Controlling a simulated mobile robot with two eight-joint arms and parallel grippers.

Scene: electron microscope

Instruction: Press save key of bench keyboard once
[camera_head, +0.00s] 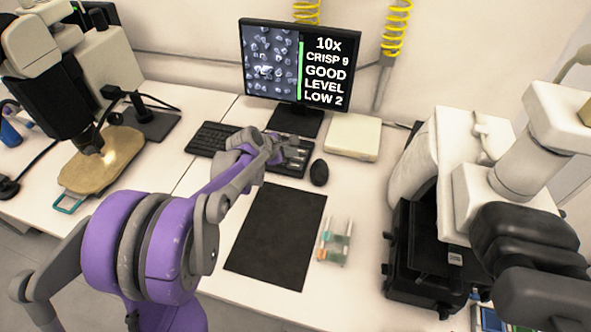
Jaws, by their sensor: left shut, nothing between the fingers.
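The black bench keyboard (207,139) lies on the white bench in front of the monitor. My left arm, purple and grey, reaches in from the lower left. My left gripper (297,150) is shut and empty over the right part of the keyboard. It hides some of the keys, and I cannot tell whether the fingertips touch one. The save key cannot be made out at this size. My right gripper is not in view.
A monitor (271,64) reads "10x CRISP 9 GOOD LEVEL LOW 2". A black mouse (319,173) is right of the keyboard, with a white box (353,138) behind. A dark mat (276,236) and a small vial rack (334,243) lie in front. Microscopes stand on both sides.

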